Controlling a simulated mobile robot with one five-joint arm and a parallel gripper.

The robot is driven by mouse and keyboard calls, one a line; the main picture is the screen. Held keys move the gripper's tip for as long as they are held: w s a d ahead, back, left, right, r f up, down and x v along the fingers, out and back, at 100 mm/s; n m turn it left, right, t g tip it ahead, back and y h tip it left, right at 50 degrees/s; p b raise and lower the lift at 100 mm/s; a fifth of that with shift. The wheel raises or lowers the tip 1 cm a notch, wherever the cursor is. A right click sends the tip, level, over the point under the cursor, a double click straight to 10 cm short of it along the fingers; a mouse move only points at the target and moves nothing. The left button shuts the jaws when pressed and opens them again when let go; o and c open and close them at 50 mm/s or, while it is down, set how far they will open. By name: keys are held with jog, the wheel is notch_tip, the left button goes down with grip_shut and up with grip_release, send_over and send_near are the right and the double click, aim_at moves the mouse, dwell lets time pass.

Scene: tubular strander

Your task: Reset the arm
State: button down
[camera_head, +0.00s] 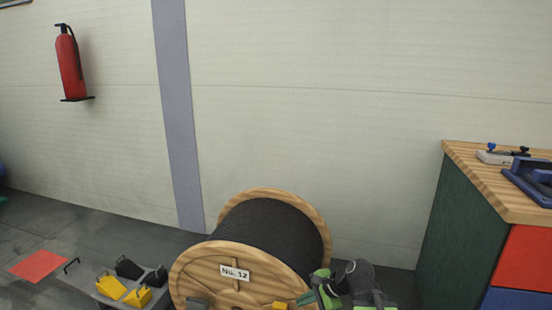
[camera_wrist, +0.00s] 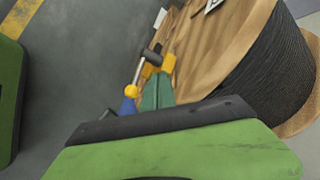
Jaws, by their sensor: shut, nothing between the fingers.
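My gripper (camera_head: 305,298) shows at the bottom of the head view, in front of the right side of a wooden cable reel (camera_head: 205,270) marked "No. 12". Its teal fingers (camera_wrist: 157,92) also show in the wrist view, close together with nothing seen between them. The reel (camera_wrist: 215,55) fills the upper right of the wrist view, wound with dark cable. I cannot tell how far the fingertips are from its wooden face. My green and black arm hides part of the reel's right side.
Yellow and black blocks with handles (camera_head: 112,287) sit on a grey surface left of the reel. A wood-topped workbench (camera_head: 490,180) with blue tools stands at the right. A red fire extinguisher (camera_head: 70,62) hangs on the wall. An orange-red sheet (camera_head: 38,265) lies on the floor.

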jog(key=s+d+f+n+g+h, duration=0.45)
jog(key=s+d+n+h, duration=0.3)
jog(key=n, duration=0.45)
notch_tip(320, 180, up, 37)
jog(key=n+p, duration=0.1)
jog(key=p, duration=3.7)
jog(key=shift+s+d+r+y, duration=0.15)
jog(key=shift+s+y, duration=0.1)
jog(key=shift+y, duration=0.2)
jog(key=shift+t, duration=0.25)
